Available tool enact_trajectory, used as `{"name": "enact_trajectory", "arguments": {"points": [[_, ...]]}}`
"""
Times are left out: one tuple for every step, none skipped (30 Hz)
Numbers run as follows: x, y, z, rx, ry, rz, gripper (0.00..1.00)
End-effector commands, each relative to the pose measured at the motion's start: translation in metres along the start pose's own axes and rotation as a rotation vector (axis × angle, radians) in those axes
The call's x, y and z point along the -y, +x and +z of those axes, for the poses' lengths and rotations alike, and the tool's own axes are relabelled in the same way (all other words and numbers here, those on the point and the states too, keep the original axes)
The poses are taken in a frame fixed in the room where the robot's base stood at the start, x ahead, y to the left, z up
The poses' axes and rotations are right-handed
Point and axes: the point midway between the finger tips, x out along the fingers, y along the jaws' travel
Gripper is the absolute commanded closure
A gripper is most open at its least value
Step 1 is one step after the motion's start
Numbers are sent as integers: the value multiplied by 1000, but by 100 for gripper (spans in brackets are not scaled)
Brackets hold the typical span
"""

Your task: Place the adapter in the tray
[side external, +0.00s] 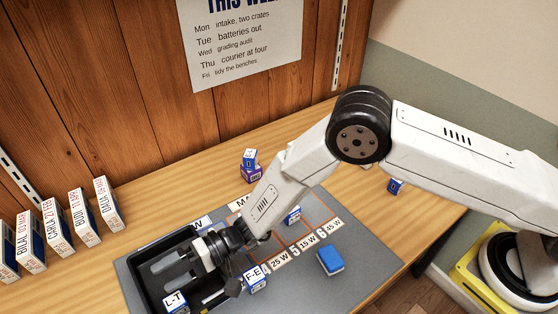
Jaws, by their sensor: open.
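The black tray (142,292) sits on the left of the grey mat, with grey slots inside. My gripper (231,284) points down at the tray's right side and is open. A small pale piece shows in the tray just left of the fingers, partly hidden; I cannot tell what it is or whether the fingers touch it. A blue-and-white block (293,215) stands in the orange-outlined area of the mat, behind the wattage labels. A plain blue block (330,260) lies in front of those labels. I cannot tell which piece is the adapter.
A cube marked F-E (255,281) stands right of my gripper, and one marked L-T (175,303) is at the front left. Two stacked cubes (250,166) stand behind the mat. Name-labelled boxes (82,216) line the left. The mat's right front (375,262) is clear.

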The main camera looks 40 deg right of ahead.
Motion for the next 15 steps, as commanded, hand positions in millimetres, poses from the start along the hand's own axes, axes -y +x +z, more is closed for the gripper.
{"name": "enact_trajectory", "arguments": {"points": [[2, -4, -1, 7, 5, 15, 0], [4, -6, 0, 15, 9, 28, 0], [6, -10, 0, 26, 14, 48, 0], [8, -14, 1, 36, 20, 66, 0], [10, -18, 1, 46, 26, 86, 0], [12, -25, 2, 60, 35, 118, 0], [14, -31, 3, 72, 41, 143, 0], [16, -37, 4, 83, 49, 172, 0], [18, -46, 5, 99, 58, 212, 0], [20, -54, 7, 110, 64, 244, 0], [21, -62, 8, 119, 71, 278, 0], [24, -73, 10, 131, 80, 324, 0], [26, -82, 12, 139, 86, 358, 0], [27, -91, 14, 146, 91, 394, 0], [29, -104, 16, 153, 98, 441, 0]]}}
